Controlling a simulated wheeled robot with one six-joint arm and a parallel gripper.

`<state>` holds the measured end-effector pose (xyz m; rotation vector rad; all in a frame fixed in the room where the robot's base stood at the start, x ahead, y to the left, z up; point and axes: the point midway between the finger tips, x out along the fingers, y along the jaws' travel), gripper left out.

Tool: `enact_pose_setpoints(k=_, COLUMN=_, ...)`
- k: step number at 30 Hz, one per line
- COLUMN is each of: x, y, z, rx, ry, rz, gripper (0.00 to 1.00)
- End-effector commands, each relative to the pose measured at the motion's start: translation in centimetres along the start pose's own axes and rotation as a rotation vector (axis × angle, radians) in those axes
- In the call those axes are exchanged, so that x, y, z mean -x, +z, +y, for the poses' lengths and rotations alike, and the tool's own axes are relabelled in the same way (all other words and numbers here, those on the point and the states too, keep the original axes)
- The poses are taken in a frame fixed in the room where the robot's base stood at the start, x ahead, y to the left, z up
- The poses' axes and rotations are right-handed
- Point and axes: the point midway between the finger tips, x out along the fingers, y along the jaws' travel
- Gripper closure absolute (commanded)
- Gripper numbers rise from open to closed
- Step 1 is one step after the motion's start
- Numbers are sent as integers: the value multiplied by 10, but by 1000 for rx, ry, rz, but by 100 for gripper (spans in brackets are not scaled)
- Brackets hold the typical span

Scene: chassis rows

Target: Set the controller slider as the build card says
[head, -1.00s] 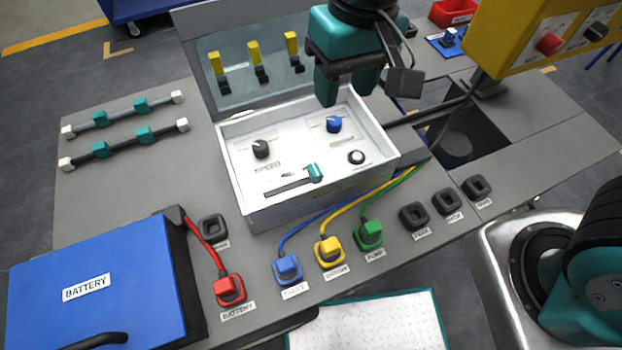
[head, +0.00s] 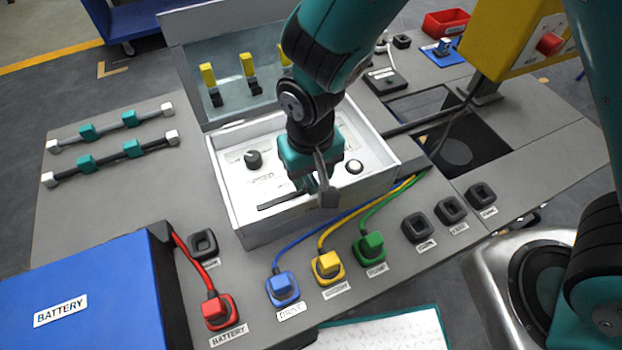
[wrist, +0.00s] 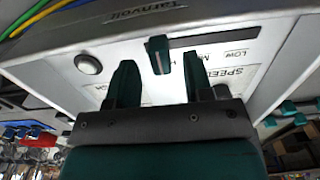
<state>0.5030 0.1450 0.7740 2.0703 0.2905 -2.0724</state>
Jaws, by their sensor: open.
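The white controller box (head: 290,228) stands open-topped in the middle of the bench. Its slider slot (head: 272,204) shows at the front, left of my gripper (head: 314,184). The slider's teal handle (wrist: 159,53) shows in the wrist view, between the two fingertips of my gripper (wrist: 159,68) and apart from both. My gripper is open and low over the panel. The handle sits near a lettered mark starting with H; LOW and SPEED (wrist: 233,76) lettering lies to its right in the wrist view. In the head view my gripper mostly hides the handle. No readable build card shows.
A black knob (head: 253,159) and a pale round button (head: 355,167) are on the panel. A blue battery (head: 85,285) stands at the left.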

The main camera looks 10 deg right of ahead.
Motion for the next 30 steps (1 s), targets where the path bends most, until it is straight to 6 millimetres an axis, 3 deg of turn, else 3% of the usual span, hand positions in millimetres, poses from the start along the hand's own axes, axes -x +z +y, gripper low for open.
enact_pose_setpoints(k=6, x=-22, y=0, z=0, rx=0, ry=0, rz=0, gripper=53)
enact_pose_setpoints(k=16, x=-24, y=0, z=0, rx=1, ry=-1, rz=1, gripper=53)
enact_pose_setpoints(k=22, x=-24, y=0, z=0, rx=1, ry=-1, rz=1, gripper=99)
enact_pose_setpoints(k=30, x=-23, y=-1, z=-2, rx=-13, ry=-1, rz=1, gripper=100)
